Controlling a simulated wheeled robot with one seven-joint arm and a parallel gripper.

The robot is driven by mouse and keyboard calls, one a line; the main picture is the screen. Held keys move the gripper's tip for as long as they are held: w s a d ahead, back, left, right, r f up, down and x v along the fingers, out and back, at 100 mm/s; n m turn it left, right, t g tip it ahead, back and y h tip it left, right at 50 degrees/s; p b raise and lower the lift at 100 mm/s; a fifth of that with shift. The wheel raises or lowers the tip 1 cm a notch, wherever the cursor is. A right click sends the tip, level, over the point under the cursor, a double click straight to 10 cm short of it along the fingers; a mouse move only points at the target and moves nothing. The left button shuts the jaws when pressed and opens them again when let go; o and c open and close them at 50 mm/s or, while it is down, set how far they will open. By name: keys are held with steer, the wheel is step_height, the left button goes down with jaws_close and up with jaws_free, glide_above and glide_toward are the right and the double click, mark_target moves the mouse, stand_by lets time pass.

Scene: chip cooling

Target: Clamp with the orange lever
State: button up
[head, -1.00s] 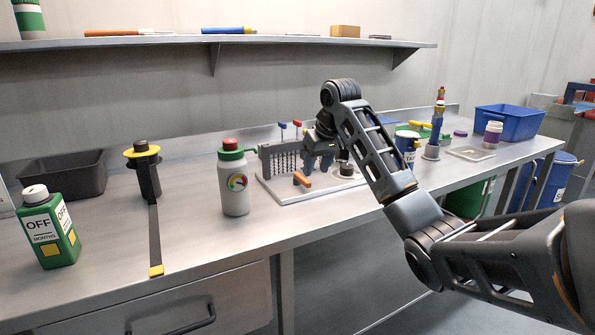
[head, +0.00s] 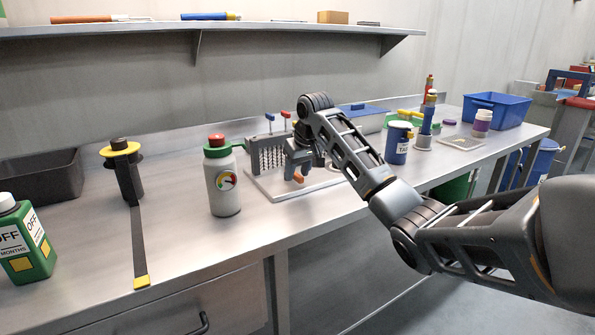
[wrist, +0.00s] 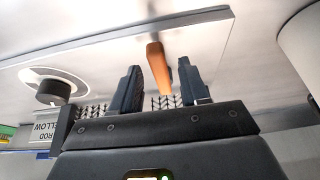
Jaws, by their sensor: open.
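The orange lever (head: 298,177) sits low on the front of a grey fixture on a pale base plate (head: 270,190), in the middle of the bench. My gripper (head: 300,168) is at it and partly hides it in the head view. In the wrist view the lever (wrist: 158,62) hangs between the two dark fingers of my gripper (wrist: 163,75). The fingers are apart, and the lever looks nearer the right one. I cannot tell whether either finger touches it. Red and blue small levers (head: 270,118) stand on top of the fixture.
A grey bottle with a red cap (head: 222,180) stands just left of the plate. A dark post with a yellow collar (head: 124,172) and a green bottle (head: 22,245) are further left. A blue tub (head: 398,143) is to the right.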

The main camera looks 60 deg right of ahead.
steer(key=shift+f, duration=0.2)
steer(key=shift+c, duration=0.3)
jaws_close()
